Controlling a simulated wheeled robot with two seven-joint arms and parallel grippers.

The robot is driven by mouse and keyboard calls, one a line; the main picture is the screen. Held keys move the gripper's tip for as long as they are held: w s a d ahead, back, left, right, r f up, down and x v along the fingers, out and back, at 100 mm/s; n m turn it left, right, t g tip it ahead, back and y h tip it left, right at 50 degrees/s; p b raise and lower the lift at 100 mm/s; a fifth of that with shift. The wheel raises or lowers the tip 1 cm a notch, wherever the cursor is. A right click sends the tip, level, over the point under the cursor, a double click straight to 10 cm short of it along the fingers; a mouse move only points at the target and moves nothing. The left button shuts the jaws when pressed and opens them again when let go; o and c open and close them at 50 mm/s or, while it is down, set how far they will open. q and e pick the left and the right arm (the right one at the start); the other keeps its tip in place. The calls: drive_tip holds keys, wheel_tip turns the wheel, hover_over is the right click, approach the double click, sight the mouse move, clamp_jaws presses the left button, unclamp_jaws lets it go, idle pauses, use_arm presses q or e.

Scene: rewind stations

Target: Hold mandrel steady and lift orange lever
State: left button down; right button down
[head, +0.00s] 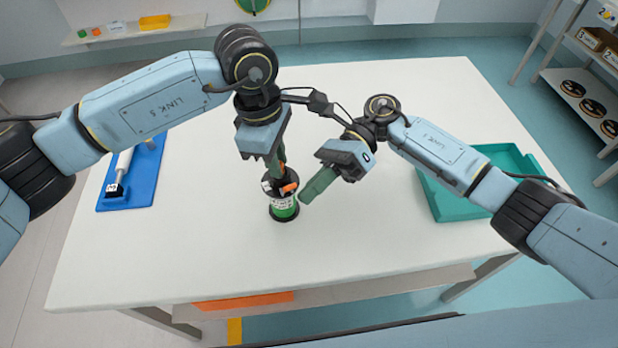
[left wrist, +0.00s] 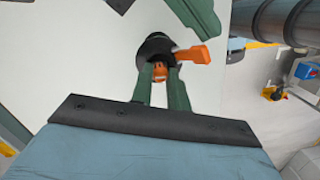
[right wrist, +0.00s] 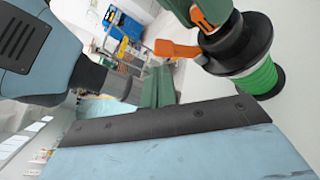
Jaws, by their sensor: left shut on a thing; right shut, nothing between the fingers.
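The mandrel (head: 283,208) stands upright on the white table, with a black top, a green band and a black base. My left gripper (head: 278,176) comes down from above and is shut on the mandrel's top; an orange part shows between its fingers (left wrist: 160,85). The orange lever (head: 290,187) sticks out sideways from the black top. It also shows in the left wrist view (left wrist: 193,54) and the right wrist view (right wrist: 176,50). My right gripper (head: 308,196) is shut and empty, just right of the mandrel, with its fingertips near the lever. I cannot tell whether they touch.
A blue mat (head: 148,192) with a white and black tool lies at the left of the table. A teal tray (head: 450,208) is at the right. A shelf (head: 575,88) with dark rolls stands beyond it. The table around the mandrel is clear.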

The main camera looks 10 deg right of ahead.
sight(295, 186)
drive_tip(key=w+d, duration=0.4)
drive_tip(key=d, duration=0.4)
drive_tip(key=shift+w, duration=0.35)
drive_tip(key=c, duration=2.1)
unclamp_jaws()
drive_tip(key=shift+d+r, duration=0.1)
drive_tip(key=o, duration=0.5)
drive_tip(key=shift+m, duration=0.4)
drive_tip(key=shift+c, duration=0.2)
drive_tip(key=shift+o, duration=0.5)
drive_tip(key=shift+m, duration=0.6)
drive_tip(key=s+a+m+t+y, duration=0.1)
drive_tip(key=a+m, duration=0.3)
drive_tip(key=m, duration=0.4)
drive_tip(key=s+a+m+t+y, duration=0.1)
drive_tip(key=s+a+m+y, duration=0.1)
drive_tip(key=a+m, duration=0.2)
drive_tip(key=s+a+m+t+y, duration=0.1)
drive_tip(key=a+m, duration=0.3)
drive_tip(key=m, duration=0.7)
drive_tip(key=shift+s+a+r+m+t+y, duration=0.1)
drive_tip(key=shift+s+r+m+t+y, duration=0.2)
drive_tip(key=shift+y, duration=0.2)
